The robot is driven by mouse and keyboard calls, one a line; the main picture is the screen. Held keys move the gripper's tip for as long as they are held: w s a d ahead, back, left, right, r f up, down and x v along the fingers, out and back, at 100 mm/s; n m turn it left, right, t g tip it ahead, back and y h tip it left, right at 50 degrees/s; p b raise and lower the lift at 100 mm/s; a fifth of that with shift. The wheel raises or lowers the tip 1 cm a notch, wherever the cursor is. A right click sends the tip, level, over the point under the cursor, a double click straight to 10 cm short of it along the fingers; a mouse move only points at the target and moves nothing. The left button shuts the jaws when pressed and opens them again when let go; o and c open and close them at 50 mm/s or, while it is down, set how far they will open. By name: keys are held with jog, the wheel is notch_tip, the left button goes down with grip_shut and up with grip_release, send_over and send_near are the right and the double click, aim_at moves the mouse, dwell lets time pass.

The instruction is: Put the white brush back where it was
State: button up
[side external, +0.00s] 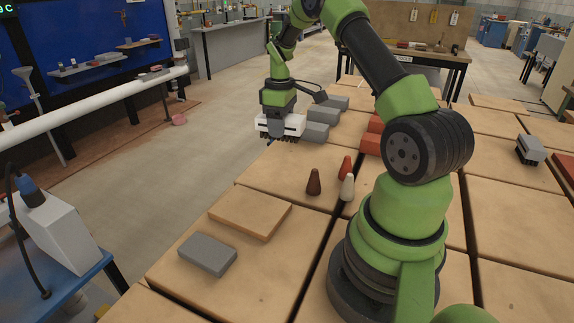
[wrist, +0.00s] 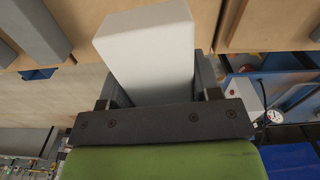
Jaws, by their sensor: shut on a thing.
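My gripper (side external: 279,113) is shut on the white brush and points down at the far left side of the table. The white brush (side external: 293,123) is held level, its dark bristles facing down. It is at the table's left edge, just left of the grey bricks; I cannot tell whether the bristles touch anything. In the wrist view, the brush's white body (wrist: 148,45) sits between the two fingers of my gripper (wrist: 155,92). Its bristles are hidden there.
Several grey bricks (side external: 322,113) stand right beside the brush. Red bricks (side external: 371,143) are nearer the arm. Three small cones, including a white one (side external: 347,188), stand mid-table. A grey brick (side external: 207,254) and a tan slab (side external: 249,213) lie in front. A grey brush (side external: 530,149) is at right.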

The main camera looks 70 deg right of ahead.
jog(key=d, duration=0.1)
jog(key=d+m, duration=0.1)
jog(key=shift+s+d, duration=0.2)
jog(key=shift+d, duration=0.1)
send_over(288, 164)
notch_tip(288, 164, down, 5)
jog(key=shift+a+f, duration=0.1)
jog(key=shift+a, duration=0.05)
jog(key=shift+f, duration=2.3)
jog(key=shift+f, duration=0.15)
jog(key=o, duration=0.9)
